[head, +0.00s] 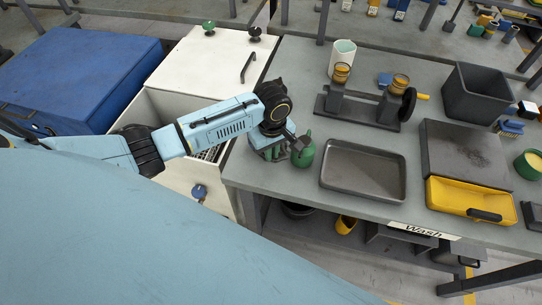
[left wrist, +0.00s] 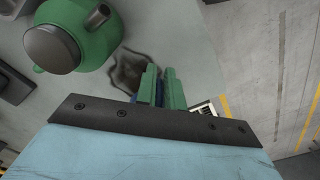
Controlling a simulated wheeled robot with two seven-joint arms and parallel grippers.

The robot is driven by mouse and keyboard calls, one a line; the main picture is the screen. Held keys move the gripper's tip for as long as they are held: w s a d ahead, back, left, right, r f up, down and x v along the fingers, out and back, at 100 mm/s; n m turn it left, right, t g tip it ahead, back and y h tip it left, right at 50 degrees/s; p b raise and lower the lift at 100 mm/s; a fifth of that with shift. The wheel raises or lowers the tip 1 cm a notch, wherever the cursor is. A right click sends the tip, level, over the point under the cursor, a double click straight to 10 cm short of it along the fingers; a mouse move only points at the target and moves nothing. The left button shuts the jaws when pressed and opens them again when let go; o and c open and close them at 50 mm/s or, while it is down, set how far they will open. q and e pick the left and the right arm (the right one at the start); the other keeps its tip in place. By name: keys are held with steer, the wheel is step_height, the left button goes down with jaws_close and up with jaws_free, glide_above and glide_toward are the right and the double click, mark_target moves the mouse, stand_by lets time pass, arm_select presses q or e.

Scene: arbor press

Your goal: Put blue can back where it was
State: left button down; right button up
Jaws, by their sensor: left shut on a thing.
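My left gripper (head: 270,152) is over the left end of the grey bench, right beside a green kettle-like pot (head: 303,152). In the left wrist view its two green fingers (left wrist: 161,88) are close together. A dark blue sliver, which looks like the blue can (left wrist: 158,98), shows between them; the rest of it is hidden behind the gripper body. The green pot with its grey lid also shows in the left wrist view (left wrist: 85,35), apart from the fingers. My right gripper is not in view.
A grey tray (head: 363,172) lies right of the pot. Behind stand a white-green cup (head: 342,56), a dark fixture (head: 360,110) with two yellow-brown pieces, and a dark bin (head: 477,92). An open white cabinet (head: 200,60) adjoins the bench's left edge. A yellow tray (head: 460,197) sits right.

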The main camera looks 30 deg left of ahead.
arm_select(q)
steer(key=shift+f, duration=1.45)
steer(key=shift+f, duration=0.15)
steer(key=c, duration=1.5)
jaws_free()
step_height(320, 180, up, 12)
steer(key=shift+p, duration=0.45)
